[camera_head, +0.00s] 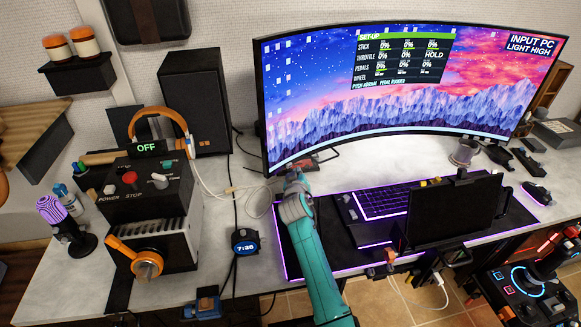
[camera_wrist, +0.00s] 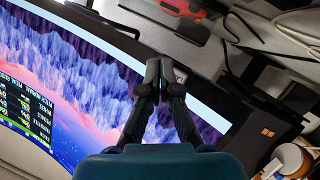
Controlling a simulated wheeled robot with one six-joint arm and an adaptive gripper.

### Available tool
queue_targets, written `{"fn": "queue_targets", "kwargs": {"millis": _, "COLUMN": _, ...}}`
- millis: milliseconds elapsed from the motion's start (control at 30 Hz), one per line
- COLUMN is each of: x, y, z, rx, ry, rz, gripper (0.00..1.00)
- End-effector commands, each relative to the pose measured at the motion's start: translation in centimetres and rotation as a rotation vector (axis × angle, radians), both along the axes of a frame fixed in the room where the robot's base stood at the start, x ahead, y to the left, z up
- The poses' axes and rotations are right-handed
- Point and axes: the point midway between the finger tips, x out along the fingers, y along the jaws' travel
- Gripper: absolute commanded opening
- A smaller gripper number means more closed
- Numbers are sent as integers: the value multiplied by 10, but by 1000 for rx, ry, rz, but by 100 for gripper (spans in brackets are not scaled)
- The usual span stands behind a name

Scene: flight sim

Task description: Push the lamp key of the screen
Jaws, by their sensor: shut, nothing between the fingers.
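The wide curved screen (camera_head: 400,95) stands at the back of the desk, with a mountain picture, a SET-UP panel and the words "INPUT PC" and "LIGHT HIGH" at its upper right. My gripper (camera_head: 292,174) is shut and empty at the screen's lower left edge. In the wrist view the shut fingertips (camera_wrist: 158,68) overlap the lower edge of the screen (camera_wrist: 95,85), close beside a small grey part (camera_wrist: 181,75). I cannot tell whether this part is the lamp key, or whether the fingertips touch it. No key label is readable.
A loose cable runs near the gripper.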

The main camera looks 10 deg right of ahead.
Motion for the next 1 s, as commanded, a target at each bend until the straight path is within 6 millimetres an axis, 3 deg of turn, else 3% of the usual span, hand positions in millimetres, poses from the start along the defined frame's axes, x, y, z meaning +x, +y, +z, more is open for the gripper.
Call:
{"fn": "queue_targets", "kwargs": {"millis": 600, "x": -45, "y": -25, "z": -1, "rx": 2, "ry": 0, "rz": -1, "gripper": 0}}
{"fn": "queue_targets", "kwargs": {"millis": 1000, "x": -50, "y": -28, "z": 0, "rx": 0, "ry": 0, "rz": 0, "gripper": 0}}
